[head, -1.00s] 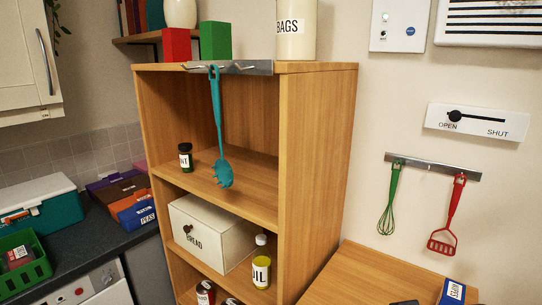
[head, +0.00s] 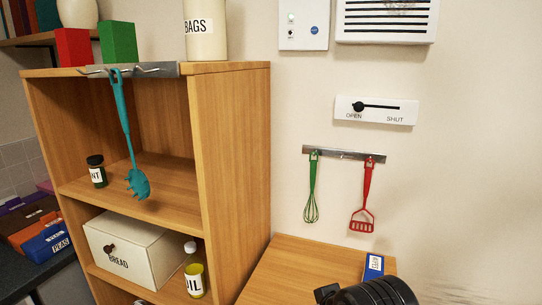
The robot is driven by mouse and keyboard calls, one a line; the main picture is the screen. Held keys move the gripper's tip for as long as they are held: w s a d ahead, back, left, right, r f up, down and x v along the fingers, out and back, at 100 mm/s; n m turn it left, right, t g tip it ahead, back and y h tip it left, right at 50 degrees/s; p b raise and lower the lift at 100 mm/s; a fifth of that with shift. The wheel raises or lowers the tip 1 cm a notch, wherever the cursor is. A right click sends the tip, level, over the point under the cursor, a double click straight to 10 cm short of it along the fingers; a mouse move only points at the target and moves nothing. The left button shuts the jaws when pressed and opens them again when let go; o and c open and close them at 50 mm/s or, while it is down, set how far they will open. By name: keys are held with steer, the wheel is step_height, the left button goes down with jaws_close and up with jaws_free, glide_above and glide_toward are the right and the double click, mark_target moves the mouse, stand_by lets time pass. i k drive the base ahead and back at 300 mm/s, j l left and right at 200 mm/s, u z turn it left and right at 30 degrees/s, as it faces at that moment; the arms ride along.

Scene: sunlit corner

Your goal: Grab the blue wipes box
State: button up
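The blue wipes box (head: 374,267) is at the right end of the wooden surface, below the red masher. It is blue with a white label, whose lettering is small and tilted in this view. Its lower part is hidden by a black rounded part, which looks like my arm, at the bottom edge of the picture. No gripper fingers show, so I cannot see where they are relative to the box.
A wooden shelf unit (head: 236,150) stands left of the wooden surface (head: 290,270). It holds a bread box (head: 132,250), an oil bottle (head: 194,272) and a hanging teal spoon (head: 128,135). A green whisk (head: 312,190) and a red masher (head: 363,205) hang on the wall.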

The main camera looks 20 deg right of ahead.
mark_target(374, 266)
steer(key=z, duration=0.95)
steer(key=k+j+z, duration=0.25)
steer(key=z, duration=0.15)
steer(key=k+j+z, duration=0.1)
steer(key=k+z, duration=0.3)
